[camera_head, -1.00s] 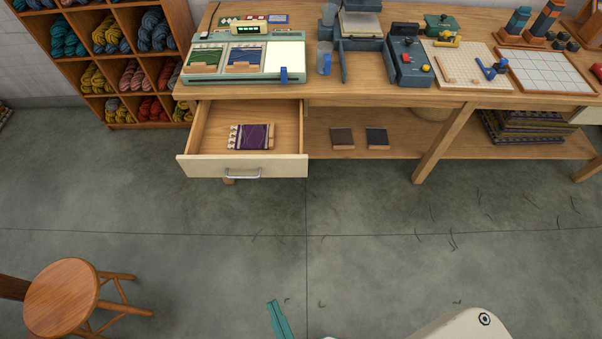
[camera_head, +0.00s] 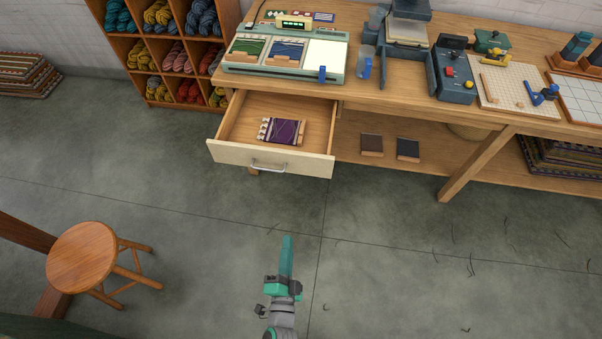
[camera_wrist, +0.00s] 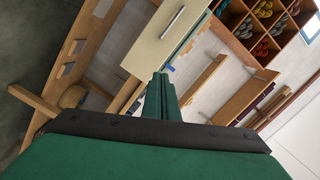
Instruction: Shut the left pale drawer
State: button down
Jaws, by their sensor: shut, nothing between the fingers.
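The left pale drawer (camera_head: 230,152) hangs open under the left end of the wooden workbench, with a metal bar handle (camera_head: 269,166) on its cream front. A purple woven piece (camera_head: 284,131) lies inside it. My gripper (camera_head: 288,238) has teal fingers closed together with nothing between them. It is over the floor in front of the drawer, apart from it. In the wrist view the closed fingertips (camera_wrist: 160,78) point toward the drawer front (camera_wrist: 160,35) and its handle (camera_wrist: 172,22), which appear tilted near the top.
A round wooden stool (camera_head: 82,257) stands at the lower left. A shelf of wool skeins (camera_head: 180,60) is behind, left of the bench. The bench top (camera_head: 400,88) carries several devices. A low shelf (camera_head: 350,155) is right of the drawer. The floor before the drawer is clear.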

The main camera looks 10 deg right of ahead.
aim_at(302, 165)
jog(key=w+d+f+m, duration=0.1)
jog(key=w+d+m, duration=0.1)
jog(key=w, duration=0.7)
jog(key=w+d+f+m+h, duration=0.1)
jog(key=w+d+m, duration=0.1)
jog(key=w, duration=0.6)
jog(key=w+d+f+m+h, duration=0.1)
jog(key=w+d+m, duration=0.2)
jog(key=w, duration=0.6)
jog(key=shift+w+d+f, duration=0.2)
jog(key=shift+w+d, duration=0.15)
